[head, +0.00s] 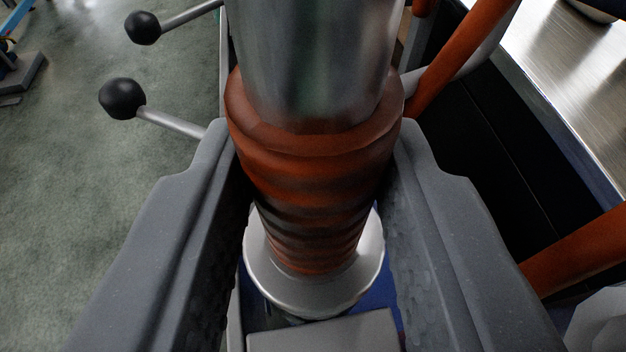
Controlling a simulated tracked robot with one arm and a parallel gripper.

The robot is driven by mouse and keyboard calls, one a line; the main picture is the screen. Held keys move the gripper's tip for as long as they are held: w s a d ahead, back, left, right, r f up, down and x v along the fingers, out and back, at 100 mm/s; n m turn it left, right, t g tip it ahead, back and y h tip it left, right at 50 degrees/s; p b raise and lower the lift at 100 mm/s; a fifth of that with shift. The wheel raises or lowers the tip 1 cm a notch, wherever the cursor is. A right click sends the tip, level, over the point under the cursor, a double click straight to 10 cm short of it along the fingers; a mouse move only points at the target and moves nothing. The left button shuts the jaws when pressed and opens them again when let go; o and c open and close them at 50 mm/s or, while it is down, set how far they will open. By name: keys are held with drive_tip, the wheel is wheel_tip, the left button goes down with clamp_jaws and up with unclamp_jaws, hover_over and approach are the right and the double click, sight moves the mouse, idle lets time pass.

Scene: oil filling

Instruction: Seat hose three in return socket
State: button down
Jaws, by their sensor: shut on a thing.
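My gripper (318,205) is shut on a ribbed orange-brown hose end (310,165), with one grey jaw on each side of it. A thick metal cylinder (315,55) rises out of the hose's wide collar toward the top of the picture. Below the ribbed part is a round pale metal flange (265,270), which may be the socket. The hose end stands over the flange and hides its middle, so I cannot tell whether it is inserted or only in front of it.
Two levers with black knobs (122,98) stick out at the left. Orange hoses (465,50) run at the right beside a dark panel (490,150) and a shiny metal surface (570,70). A grey block (325,335) lies at the bottom. Green floor (70,170) is open at left.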

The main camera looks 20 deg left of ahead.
drive_tip(key=shift+f, duration=0.25)
drive_tip(key=c, duration=1)
unclamp_jaws()
drive_tip(key=shift+o, duration=0.8)
drive_tip(key=shift+s+d, duration=0.1)
drive_tip(key=shift+s, duration=0.05)
drive_tip(key=shift+s+d, duration=0.3)
drive_tip(key=shift+s, duration=0.4)
drive_tip(key=shift+s+d, duration=0.3)
drive_tip(key=shift+s, duration=0.4)
drive_tip(key=shift+s+d, duration=0.3)
drive_tip(key=shift+s, duration=0.4)
